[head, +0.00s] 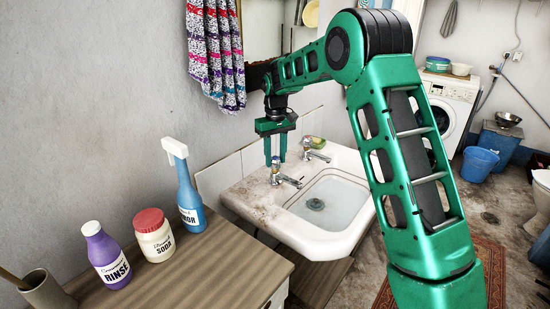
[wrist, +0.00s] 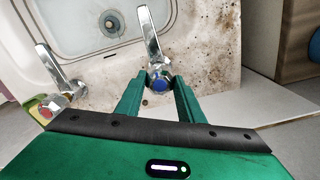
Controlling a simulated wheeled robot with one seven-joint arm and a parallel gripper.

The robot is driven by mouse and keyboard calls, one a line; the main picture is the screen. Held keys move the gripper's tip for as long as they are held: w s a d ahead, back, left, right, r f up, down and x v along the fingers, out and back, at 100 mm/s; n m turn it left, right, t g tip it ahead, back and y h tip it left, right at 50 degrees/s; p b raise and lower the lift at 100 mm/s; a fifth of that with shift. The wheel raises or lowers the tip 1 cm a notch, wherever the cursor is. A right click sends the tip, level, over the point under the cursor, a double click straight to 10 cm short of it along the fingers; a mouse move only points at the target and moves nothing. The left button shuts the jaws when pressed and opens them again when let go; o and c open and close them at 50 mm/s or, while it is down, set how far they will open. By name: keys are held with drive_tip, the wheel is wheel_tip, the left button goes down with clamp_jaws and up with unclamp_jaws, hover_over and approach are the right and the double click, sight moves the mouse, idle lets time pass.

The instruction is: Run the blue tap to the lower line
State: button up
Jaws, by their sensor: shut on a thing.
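The blue tap (head: 277,171) stands on the back ledge of the stone basin (head: 338,245), left of a second tap (head: 312,153). My gripper (head: 276,160) points down over the blue tap, its two fingers shut on the tap's top. In the wrist view, the blue cap (wrist: 160,85) sits between the fingers, and the spout reaches over the bowl. The other tap shows a red cap (wrist: 46,112) there. The dark drain (head: 315,204) shows at the bottom of the bowl.
A yellow-green item (head: 319,142) lies beside the red tap. A purple rinse bottle (head: 106,258), a soda jar (head: 155,238) and a blue spray bottle (head: 188,195) stand on the wooden counter (head: 225,270) at left. A patterned cloth (head: 215,50) hangs above.

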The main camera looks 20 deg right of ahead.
sight(275, 158)
drive_tip(key=o, duration=1.1)
drive_tip(key=shift+c, duration=0.2)
wheel_tip(275, 158, up, 11)
drive_tip(key=shift+f, duration=0.15)
